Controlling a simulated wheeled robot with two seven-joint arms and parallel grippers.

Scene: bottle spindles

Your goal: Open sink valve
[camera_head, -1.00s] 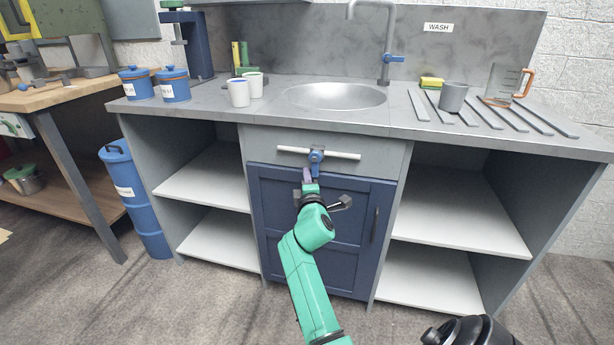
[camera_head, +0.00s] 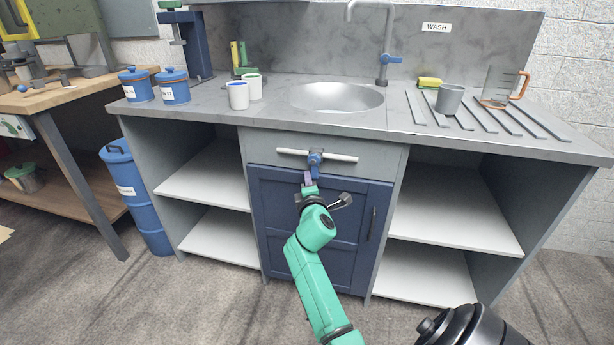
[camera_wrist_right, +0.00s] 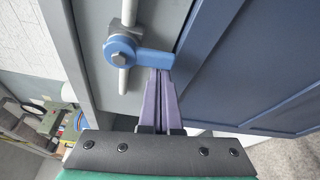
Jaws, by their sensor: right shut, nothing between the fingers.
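The sink valve has a blue lever handle (camera_head: 315,162) on a white horizontal pipe (camera_head: 342,158) across the grey panel below the basin. In the right wrist view the blue lever (camera_wrist_right: 154,61) sticks out roughly square to the pipe (camera_wrist_right: 127,80). My right gripper (camera_head: 308,180), on the green arm, is at the lever from below. In the right wrist view its purple fingers (camera_wrist_right: 160,76) are together and empty, with the tips at the lever's near side. Whether they touch it is hard to tell. My left gripper is out of view.
A blue cabinet door (camera_head: 335,240) with a dark handle (camera_head: 372,224) lies behind my right arm. Open shelves flank it. The counter holds the sink basin (camera_head: 335,97), a tap (camera_head: 385,60), white cups (camera_head: 238,96), blue canisters (camera_head: 174,87) and a grey cup (camera_head: 449,99).

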